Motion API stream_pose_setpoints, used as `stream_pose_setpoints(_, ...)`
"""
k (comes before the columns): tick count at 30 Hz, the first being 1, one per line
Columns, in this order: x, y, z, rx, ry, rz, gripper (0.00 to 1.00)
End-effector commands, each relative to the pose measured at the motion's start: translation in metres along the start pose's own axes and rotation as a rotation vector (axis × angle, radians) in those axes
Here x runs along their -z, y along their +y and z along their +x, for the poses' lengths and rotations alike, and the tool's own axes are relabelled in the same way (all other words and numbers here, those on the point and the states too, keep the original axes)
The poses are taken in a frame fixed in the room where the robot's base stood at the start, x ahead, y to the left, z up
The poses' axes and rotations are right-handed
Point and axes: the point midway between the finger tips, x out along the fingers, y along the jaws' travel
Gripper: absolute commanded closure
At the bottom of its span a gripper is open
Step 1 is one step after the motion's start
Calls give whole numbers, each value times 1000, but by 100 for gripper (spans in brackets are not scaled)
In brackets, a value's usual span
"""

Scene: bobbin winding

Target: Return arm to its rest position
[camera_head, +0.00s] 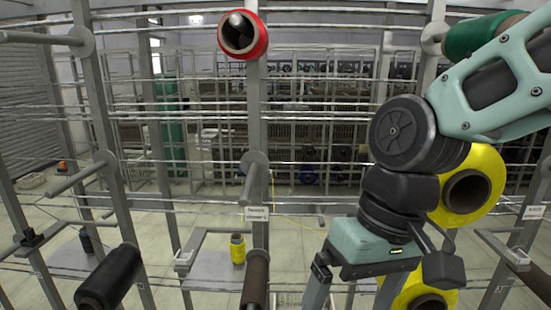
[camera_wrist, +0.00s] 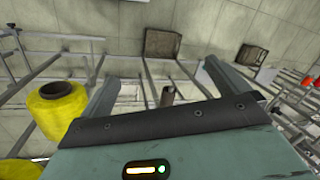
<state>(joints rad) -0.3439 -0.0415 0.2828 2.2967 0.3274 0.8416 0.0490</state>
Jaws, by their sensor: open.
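My gripper (camera_head: 350,288) hangs from my arm at the lower right of the head view, pointing down, with its fingertips cut off by the bottom edge. In the wrist view its two fingers (camera_wrist: 158,78) stand wide apart with nothing held between them. A dark tube (camera_wrist: 167,96) shows in the gap, further off than the fingers. A yellow bobbin (camera_wrist: 58,106) is left of the fingers in the wrist view. In the head view a yellow bobbin (camera_head: 478,186) sits behind my wrist, partly hidden by it, and another yellow bobbin (camera_head: 425,292) is below, also partly hidden.
A red bobbin (camera_head: 242,36) is on a peg at top centre. Bare pegs (camera_head: 82,180) stick out from the metal rack at left. A small yellow spool (camera_head: 237,250) stands on a tray (camera_head: 208,270). A black bobbin (camera_head: 110,278) is at lower left. Rack posts stand close to my arm.

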Motion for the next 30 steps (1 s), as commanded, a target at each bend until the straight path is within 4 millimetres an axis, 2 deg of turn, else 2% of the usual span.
stream_pose_setpoints(1, -17, 5, 12, -39, -6, -56, 0)
stream_pose_setpoints(3, -36, 12, 26, -90, -11, -136, 0)
stream_pose_setpoints(9, -79, 36, 62, -196, -18, -341, 0)
stream_pose_setpoints(19, -76, 50, 123, -190, -17, -322, 0)
stream_pose_setpoints(23, -76, 59, 158, -190, -17, -319, 0)
stream_pose_setpoints(27, -76, 70, 202, -190, -17, -317, 0)
stream_pose_setpoints(30, -76, 76, 225, -190, -17, -315, 0)
